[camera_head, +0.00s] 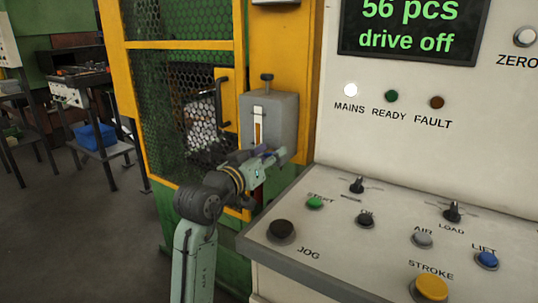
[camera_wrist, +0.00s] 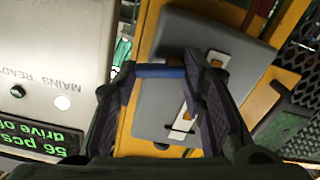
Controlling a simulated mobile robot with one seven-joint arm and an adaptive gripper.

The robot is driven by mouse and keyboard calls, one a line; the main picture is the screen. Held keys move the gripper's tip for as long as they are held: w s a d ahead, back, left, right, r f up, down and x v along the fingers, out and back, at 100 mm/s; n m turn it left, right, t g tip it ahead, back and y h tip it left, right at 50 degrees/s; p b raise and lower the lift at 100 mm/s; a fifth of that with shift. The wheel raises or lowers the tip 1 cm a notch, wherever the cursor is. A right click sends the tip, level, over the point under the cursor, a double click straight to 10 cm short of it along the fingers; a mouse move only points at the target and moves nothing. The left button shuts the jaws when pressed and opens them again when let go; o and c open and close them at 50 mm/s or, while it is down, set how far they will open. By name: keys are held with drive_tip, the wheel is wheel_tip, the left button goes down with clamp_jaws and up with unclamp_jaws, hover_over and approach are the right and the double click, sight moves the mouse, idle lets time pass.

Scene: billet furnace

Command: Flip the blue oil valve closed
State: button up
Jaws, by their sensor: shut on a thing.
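The blue oil valve handle (camera_wrist: 160,71) is a short bar lying across the wrist view, between the two fingertips of my gripper (camera_wrist: 162,68). My gripper is shut on it, with a finger at each end of the bar. Behind it is the grey oil box (camera_wrist: 155,108) with an upright sight gauge holding amber oil. In the head view my gripper (camera_head: 273,160) is at the bottom of the grey oil box (camera_head: 285,112). There the fingers hide the valve handle, so its angle is hard to tell.
The control panel (camera_head: 350,240) with buttons and knobs juts out close to the right of my gripper. A yellow mesh guard door (camera_head: 182,45) with a black handle (camera_head: 220,102) stands to the left. A black display (camera_head: 413,28) reads "56 pcs drive off". The floor at left is open.

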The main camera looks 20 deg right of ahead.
drive_tip(key=c, duration=0.4)
drive_tip(key=m+b, duration=0.3)
drive_tip(key=shift+s+f, duration=0.1)
drive_tip(key=shift+f, duration=0.15)
drive_tip(key=shift+c, duration=0.2)
drive_tip(key=o, duration=1.2)
drive_tip(key=shift+c, duration=0.2)
drive_tip(key=v, duration=1.2)
